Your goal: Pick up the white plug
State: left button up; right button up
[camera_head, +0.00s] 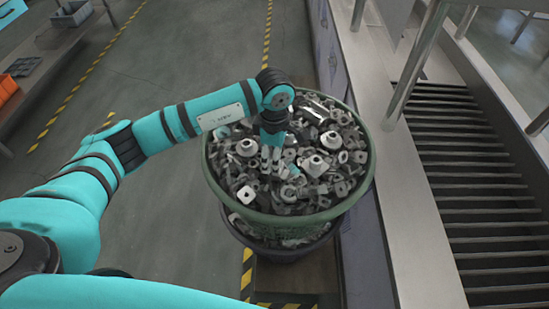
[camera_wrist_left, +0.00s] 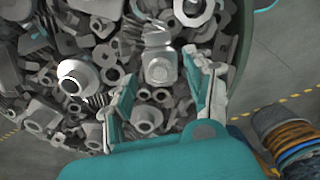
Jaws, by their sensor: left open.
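A green-rimmed tub (camera_head: 212,185) is heaped with grey and whitish metal parts. My left gripper (camera_head: 272,155) points down into the heap at the left of its middle. In the left wrist view its two fingers (camera_wrist_left: 160,75) are open and apart. A pale, shiny plug-like part (camera_wrist_left: 160,66) lies between and beyond the fingertips, on the heap. A whiter flanged part (camera_wrist_left: 78,77) lies to the left of the fingers. Other whitish parts (camera_head: 315,165) lie right of the gripper. I cannot tell for certain which one is the white plug. My right gripper is not in view.
The tub stands inside a darker container (camera_head: 285,250). A metal frame with rollers (camera_head: 465,180) runs along the right side. A shelf with an orange bin (camera_head: 8,88) is at the far left. Open floor with yellow-black tape lies left of the tub.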

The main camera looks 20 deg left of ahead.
pick_arm(q)
jog(key=shift+f, duration=0.45)
jog(key=c, duration=0.8)
jog(key=shift+r, duration=0.1)
